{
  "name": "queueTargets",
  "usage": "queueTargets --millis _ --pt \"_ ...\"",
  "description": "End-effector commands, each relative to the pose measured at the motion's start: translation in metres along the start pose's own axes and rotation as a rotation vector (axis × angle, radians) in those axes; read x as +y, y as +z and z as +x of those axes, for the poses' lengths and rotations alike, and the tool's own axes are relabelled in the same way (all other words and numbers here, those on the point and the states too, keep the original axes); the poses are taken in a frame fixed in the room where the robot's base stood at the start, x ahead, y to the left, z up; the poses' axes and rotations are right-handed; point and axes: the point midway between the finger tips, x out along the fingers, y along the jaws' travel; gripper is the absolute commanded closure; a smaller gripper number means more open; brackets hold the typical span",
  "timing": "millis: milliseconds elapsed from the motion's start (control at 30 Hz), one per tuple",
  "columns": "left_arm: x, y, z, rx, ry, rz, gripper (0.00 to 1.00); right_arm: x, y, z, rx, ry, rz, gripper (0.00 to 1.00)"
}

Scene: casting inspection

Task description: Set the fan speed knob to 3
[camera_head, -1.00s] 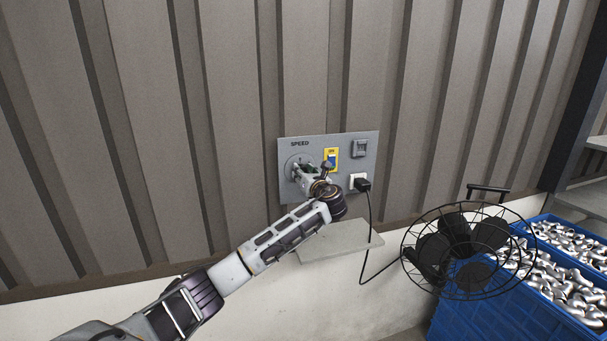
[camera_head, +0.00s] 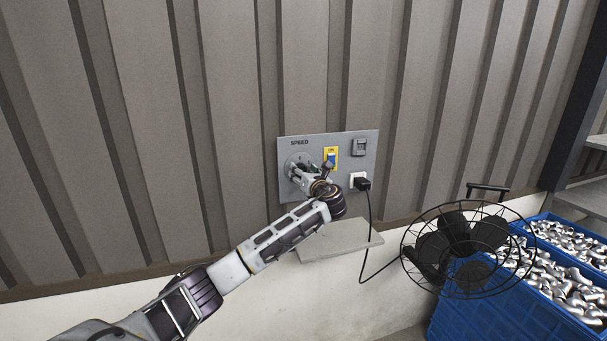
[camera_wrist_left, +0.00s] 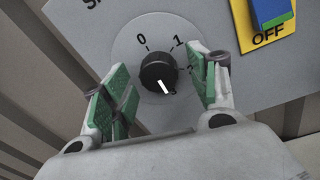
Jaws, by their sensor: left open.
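The black fan speed knob (camera_wrist_left: 158,72) sits on a round grey dial plate in the left wrist view. Its white pointer mark points down and slightly right. The labels 0 and 1 are readable above it; a further label at the right is partly covered by a finger. My left gripper (camera_wrist_left: 160,92) is open, its green-padded fingers on either side of the knob with visible gaps. In the head view my left gripper (camera_head: 298,173) is at the dial under the word SPEED on the grey panel (camera_head: 316,142). My right gripper is out of view.
A yellow switch plate with a blue rocker (camera_head: 331,158) is right of the dial, close to my wrist. A black plug (camera_head: 362,184) with a cable sits lower right. A caged fan (camera_head: 460,250) stands beside blue crates (camera_head: 470,310) of metal parts. A grey ledge (camera_head: 340,241) is below.

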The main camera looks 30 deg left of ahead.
Motion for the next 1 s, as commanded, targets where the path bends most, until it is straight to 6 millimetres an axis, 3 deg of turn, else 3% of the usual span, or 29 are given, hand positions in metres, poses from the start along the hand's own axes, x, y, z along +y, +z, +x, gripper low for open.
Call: queueTargets --millis 267,467,1000 --pt "0.0 0.001 -0.004 -0.002 0.0 -0.002 0.41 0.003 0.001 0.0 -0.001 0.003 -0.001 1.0" --pt "0.0 0.002 -0.019 -0.003 -0.001 -0.002 0.41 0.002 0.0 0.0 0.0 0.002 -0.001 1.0" --pt "-0.001 0.0 -0.092 -0.001 -0.002 0.0 0.41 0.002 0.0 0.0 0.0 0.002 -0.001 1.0"
